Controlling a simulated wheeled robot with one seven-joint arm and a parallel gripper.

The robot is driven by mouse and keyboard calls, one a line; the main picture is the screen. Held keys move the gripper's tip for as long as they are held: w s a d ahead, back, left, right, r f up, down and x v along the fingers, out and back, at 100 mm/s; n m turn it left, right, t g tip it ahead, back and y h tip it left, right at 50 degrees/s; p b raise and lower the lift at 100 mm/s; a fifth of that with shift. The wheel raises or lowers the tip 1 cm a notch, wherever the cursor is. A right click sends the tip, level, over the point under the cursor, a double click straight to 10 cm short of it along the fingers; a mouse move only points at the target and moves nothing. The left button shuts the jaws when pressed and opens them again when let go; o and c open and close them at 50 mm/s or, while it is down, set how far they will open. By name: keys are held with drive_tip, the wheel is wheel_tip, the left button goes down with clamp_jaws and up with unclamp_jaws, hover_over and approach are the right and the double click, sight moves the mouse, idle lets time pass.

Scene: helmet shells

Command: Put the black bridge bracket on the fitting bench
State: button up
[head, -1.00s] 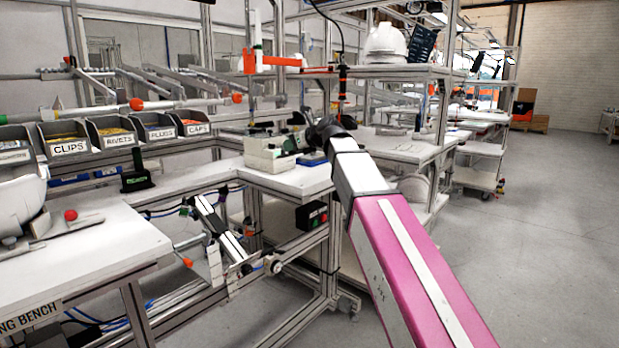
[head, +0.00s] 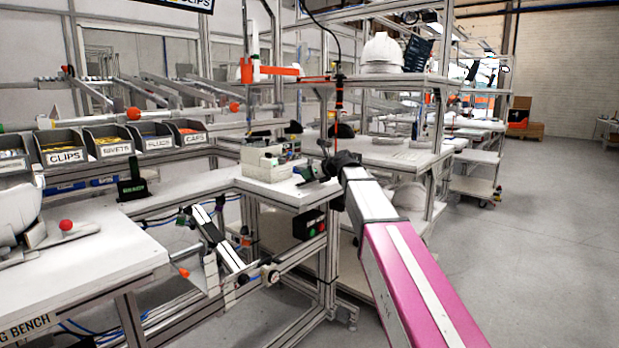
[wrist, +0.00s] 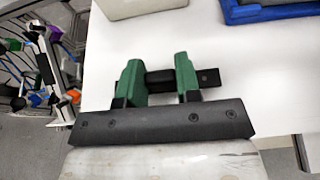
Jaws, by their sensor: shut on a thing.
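My gripper (wrist: 160,84) has green fingers and is shut on the black bridge bracket (wrist: 207,77). In the wrist view the bracket's dark bar lies between the fingers and sticks out to the right, over a white worktop. In the head view my gripper (head: 314,172) is small and dark, over the middle bench beside a pale box; the bracket cannot be made out there. The fitting bench (head: 95,258) is at the front left, its front label partly cut off to "G BENCH". My gripper is well to the right of it and farther back.
The pale box (head: 266,162) stands on the middle bench close to my gripper. The fitting bench carries a white helmet shell (head: 18,200) in a fixture with a red knob (head: 66,225). Labelled bins (head: 112,142) line the back. A blue tray (wrist: 262,12) shows in the wrist view.

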drive_tip(key=shift+f, duration=0.5)
drive_tip(key=shift+f, duration=0.1)
drive_tip(key=o, duration=0.9)
